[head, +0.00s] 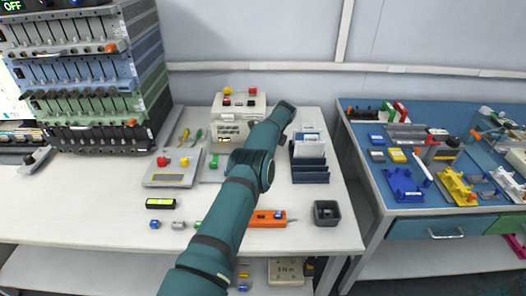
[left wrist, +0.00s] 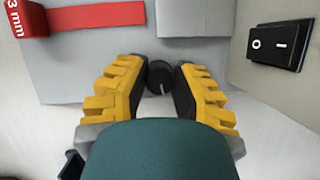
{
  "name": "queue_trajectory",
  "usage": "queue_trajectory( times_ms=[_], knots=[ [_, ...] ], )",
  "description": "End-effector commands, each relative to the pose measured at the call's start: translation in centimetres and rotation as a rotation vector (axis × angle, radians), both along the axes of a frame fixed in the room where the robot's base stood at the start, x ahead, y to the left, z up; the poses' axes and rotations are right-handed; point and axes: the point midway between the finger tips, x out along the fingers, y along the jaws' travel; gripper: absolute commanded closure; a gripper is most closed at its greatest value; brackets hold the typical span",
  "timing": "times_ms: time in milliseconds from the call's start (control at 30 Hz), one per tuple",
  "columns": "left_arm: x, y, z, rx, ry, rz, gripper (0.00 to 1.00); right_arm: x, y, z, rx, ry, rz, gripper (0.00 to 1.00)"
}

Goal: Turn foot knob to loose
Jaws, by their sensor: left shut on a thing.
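The foot knob (left wrist: 160,74) is a small round black knob with a pale pointer line, low on a grey body in the left wrist view. The line points roughly down in that picture. My left gripper (left wrist: 161,92) has yellow fingers with dark pads, one on each side of the knob, and is shut on it. In the head view my teal arm reaches to the cream machine (head: 227,128) and hides the knob and the gripper. My right gripper is in neither view.
A black rocker switch (left wrist: 279,44) is right of the knob, and a red "3 mm" piece (left wrist: 97,16) is upper left. An orange tool (head: 266,223) lies in front.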

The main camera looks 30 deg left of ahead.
Motion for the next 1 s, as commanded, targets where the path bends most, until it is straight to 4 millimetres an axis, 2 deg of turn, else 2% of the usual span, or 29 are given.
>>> queue_trajectory(
  times_ms=[767,800,833,867,1000],
  knots=[
    [-0.22,0.1,-0.32,-0.001,0.008,0.033,1.0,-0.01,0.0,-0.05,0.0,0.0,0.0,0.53],
    [-0.22,0.1,-0.32,-0.001,0.008,0.033,0.58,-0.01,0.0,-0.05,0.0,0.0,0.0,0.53],
    [-0.2,0.09,-0.3,-0.001,0.007,0.032,0.48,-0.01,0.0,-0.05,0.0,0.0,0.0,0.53],
    [-0.19,0.09,-0.28,-0.001,0.007,0.032,0.41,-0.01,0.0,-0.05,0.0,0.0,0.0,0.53],
    [-0.12,0.06,-0.18,-0.001,0.004,0.031,0.41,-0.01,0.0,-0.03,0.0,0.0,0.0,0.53]
  ],
)
